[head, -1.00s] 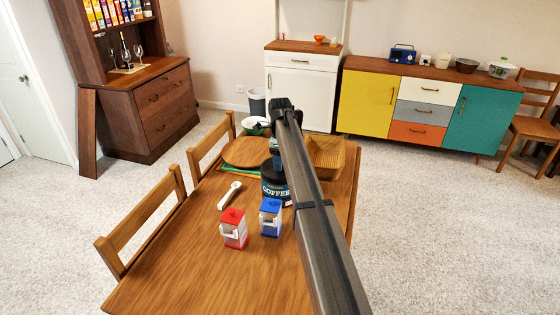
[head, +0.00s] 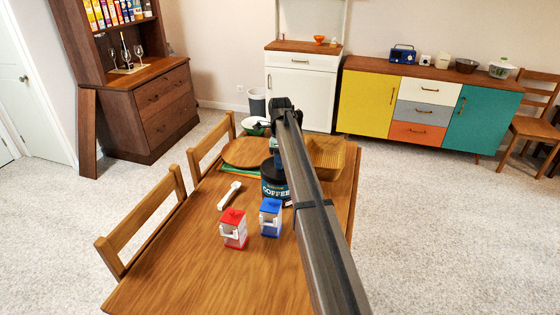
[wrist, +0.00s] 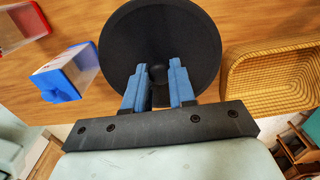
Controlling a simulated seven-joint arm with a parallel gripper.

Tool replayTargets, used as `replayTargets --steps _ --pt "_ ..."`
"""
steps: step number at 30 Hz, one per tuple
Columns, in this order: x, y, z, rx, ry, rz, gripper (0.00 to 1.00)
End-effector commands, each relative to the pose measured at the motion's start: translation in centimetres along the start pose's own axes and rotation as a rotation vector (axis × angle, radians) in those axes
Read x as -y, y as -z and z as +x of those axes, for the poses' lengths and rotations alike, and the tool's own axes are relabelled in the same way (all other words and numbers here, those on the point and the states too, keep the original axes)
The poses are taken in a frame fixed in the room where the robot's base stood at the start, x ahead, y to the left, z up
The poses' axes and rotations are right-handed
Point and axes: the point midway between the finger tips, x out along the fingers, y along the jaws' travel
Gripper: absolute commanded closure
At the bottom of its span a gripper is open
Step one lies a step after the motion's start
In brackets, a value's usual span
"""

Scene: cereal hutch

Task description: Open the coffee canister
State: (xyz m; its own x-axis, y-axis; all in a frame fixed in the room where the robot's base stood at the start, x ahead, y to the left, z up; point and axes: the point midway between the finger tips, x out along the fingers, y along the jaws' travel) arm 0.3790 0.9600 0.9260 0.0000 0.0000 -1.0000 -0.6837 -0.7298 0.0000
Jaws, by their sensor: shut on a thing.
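The coffee canister (head: 273,188) is dark with a "COFFEE" label and stands upright on the table, partly hidden behind my arm in the head view. In the wrist view its round black lid (wrist: 160,30) fills the top middle. My gripper (wrist: 158,75) has blue fingers, close together over the lid and shut on a part near its middle. The gripped part itself is mostly hidden between the fingers. The lid appears to be on the canister; I see no opening.
A red-lidded container (head: 233,228) and a blue-lidded container (head: 270,217) stand in front of the canister. A white scoop (head: 230,195) lies to its left. A wicker basket (wrist: 265,75) is close beside the canister. A round wooden board (head: 246,152) lies behind. The table's front is clear.

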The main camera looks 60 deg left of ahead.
Motion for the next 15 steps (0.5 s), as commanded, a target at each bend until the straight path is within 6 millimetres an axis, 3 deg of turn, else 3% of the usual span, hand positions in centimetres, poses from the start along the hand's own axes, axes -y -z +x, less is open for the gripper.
replayTargets --steps 15 --pt "0.0 0.0 -2.0 0.000 0.000 0.000 1.00"
